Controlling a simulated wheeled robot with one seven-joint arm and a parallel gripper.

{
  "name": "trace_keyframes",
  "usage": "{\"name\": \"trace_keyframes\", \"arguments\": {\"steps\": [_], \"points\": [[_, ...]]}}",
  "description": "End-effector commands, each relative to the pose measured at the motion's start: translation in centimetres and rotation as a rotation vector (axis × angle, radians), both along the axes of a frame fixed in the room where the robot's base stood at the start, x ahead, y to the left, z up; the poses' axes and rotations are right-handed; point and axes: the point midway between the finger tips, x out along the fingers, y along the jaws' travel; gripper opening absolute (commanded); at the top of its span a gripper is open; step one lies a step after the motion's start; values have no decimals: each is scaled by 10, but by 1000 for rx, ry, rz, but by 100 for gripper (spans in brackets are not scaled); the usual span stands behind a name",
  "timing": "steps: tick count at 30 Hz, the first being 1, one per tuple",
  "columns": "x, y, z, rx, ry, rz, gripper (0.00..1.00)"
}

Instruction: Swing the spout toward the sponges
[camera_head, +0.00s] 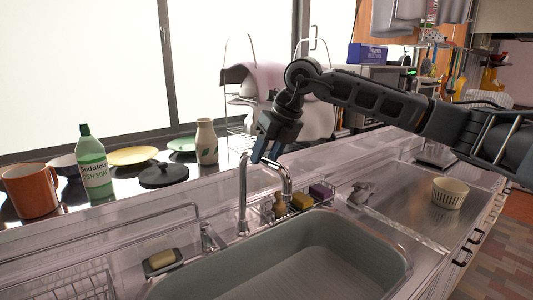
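The chrome spout (243,196) rises behind the grey sink and arches over to the right, its end pointing down near the sink's back edge. A yellow sponge (302,202) and a purple sponge (321,193) sit in a small caddy right of the spout's end. My gripper (265,157) points down at the top of the spout's arch, its blue-tipped fingers overlapping the arch in the picture. The fingers look slightly apart. I cannot tell whether they touch or grip the pipe.
A tap handle (211,238) and a soap dish (163,261) are left of the spout. A small brown bottle (280,205) shares the caddy. The sink (290,265) is empty. A green bottle (92,165), an orange mug (31,191) and a vase (206,143) stand behind.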

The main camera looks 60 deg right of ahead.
Motion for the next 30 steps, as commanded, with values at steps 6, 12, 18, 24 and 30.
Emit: {"name": "trace_keyframes", "arguments": {"steps": [6,12,18,24,30], "points": [[0,0,0,0,0,0,23],[0,0,0,0,0,0,4],[0,0,0,0,0,0,0],[0,0,0,0,0,0,0],[0,-4,-1,0,-1,18,0]]}}
